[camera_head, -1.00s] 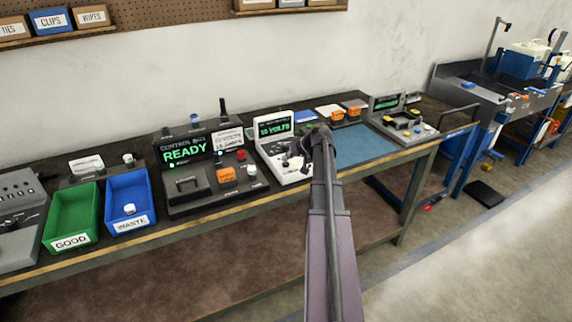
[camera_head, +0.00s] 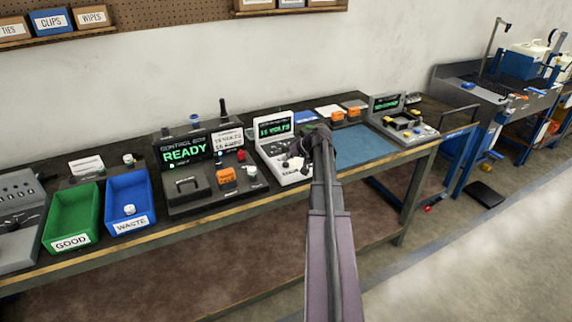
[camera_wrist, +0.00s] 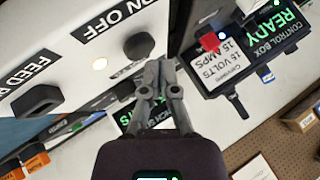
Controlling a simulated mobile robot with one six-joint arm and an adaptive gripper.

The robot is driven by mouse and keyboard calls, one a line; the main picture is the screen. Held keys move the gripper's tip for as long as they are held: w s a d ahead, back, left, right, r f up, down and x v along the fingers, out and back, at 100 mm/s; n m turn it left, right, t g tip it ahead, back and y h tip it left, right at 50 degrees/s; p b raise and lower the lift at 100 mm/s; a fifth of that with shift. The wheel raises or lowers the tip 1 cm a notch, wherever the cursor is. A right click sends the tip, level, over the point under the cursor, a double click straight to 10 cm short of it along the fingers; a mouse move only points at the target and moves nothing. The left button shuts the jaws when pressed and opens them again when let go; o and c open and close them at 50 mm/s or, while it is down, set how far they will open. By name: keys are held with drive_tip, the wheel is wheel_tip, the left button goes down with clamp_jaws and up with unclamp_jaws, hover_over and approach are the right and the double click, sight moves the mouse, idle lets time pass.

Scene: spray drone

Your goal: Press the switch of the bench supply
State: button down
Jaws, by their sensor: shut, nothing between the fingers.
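The bench supply (camera_head: 266,147) is a white unit on the bench with a green-lit screen reading about 15 VOLTS. In the wrist view its pale panel (camera_wrist: 65,75) fills the left side, with an ON OFF label and a round black control (camera_wrist: 138,46) beside it. A small lit lamp shows left of that control. My gripper (camera_wrist: 158,64) is shut and empty, with its fingertips close beside the black control. I cannot tell whether they touch. In the head view my gripper (camera_head: 295,157) is over the supply's front and hides part of it.
The control box (camera_head: 185,151), reading READY, stands left of the supply, with a card about 15 volts and 15 amps. Green (camera_head: 70,240) and blue (camera_head: 131,224) bins are further left. A blue mat (camera_head: 365,147) lies to the right, before another device (camera_head: 410,128).

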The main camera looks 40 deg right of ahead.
sight(287, 164)
drive_tip(key=shift+f+b, duration=0.6)
idle(0.7)
drive_tip(key=shift+r, duration=0.15)
drive_tip(key=shift+r+p, duration=0.5)
drive_tip(key=shift+p, duration=0.15)
wheel_tip(287, 164, up, 6)
drive_tip(key=p, duration=0.6)
idle(0.4)
idle(0.5)
